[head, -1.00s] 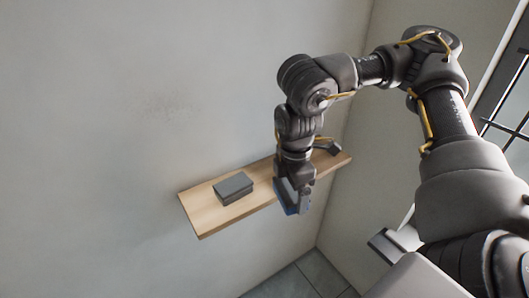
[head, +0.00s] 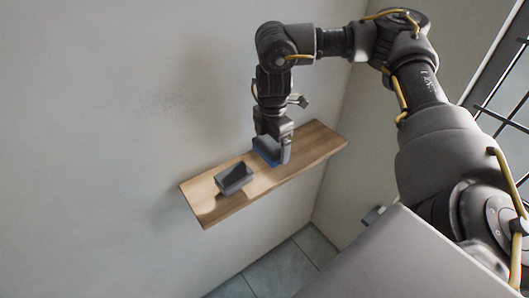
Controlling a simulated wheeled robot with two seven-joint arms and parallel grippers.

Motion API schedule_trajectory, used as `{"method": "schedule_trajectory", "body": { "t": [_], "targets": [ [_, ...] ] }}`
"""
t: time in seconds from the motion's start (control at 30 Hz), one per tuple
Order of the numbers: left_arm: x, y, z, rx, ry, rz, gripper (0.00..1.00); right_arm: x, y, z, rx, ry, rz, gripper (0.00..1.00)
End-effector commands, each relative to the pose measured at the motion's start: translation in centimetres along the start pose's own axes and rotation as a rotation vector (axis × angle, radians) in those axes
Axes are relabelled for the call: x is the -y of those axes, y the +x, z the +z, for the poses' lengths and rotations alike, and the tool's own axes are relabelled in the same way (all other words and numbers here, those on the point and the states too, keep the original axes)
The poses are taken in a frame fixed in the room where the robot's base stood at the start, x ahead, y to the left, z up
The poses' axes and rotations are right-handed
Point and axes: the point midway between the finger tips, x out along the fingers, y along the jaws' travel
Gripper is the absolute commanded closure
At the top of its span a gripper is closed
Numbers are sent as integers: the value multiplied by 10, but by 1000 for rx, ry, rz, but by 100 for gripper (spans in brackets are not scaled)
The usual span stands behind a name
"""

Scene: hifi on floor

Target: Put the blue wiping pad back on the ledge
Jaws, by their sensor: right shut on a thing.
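The blue wiping pad (head: 268,153) is in my right gripper (head: 273,148) in the head view. The gripper is shut on it and points down. The pad is over the wooden ledge (head: 310,149), near its middle; I cannot tell whether it touches the wood. The gripper hides part of the pad. My left gripper is not in view.
The ledge is fixed along a plain pale wall (head: 110,120). Its right part is bare, and a little wood shows at its left end. A window with dark bars (head: 505,110) is at the right. Grey floor tiles (head: 280,268) lie below.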

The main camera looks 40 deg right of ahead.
Motion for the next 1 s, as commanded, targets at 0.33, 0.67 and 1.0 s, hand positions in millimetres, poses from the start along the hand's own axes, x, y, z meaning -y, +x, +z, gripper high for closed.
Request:
{"method": "schedule_trajectory", "body": {
  "t": [0.33, 0.67, 1.0],
  "targets": [
    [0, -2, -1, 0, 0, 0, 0, -29, 33, -2, -1, -2, 2, 32],
    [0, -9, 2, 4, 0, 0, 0, -32, 60, -2, -1, 0, -3, 32],
    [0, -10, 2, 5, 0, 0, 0, -33, 70, -2, 0, -1, 2, 32]
  ]
}}
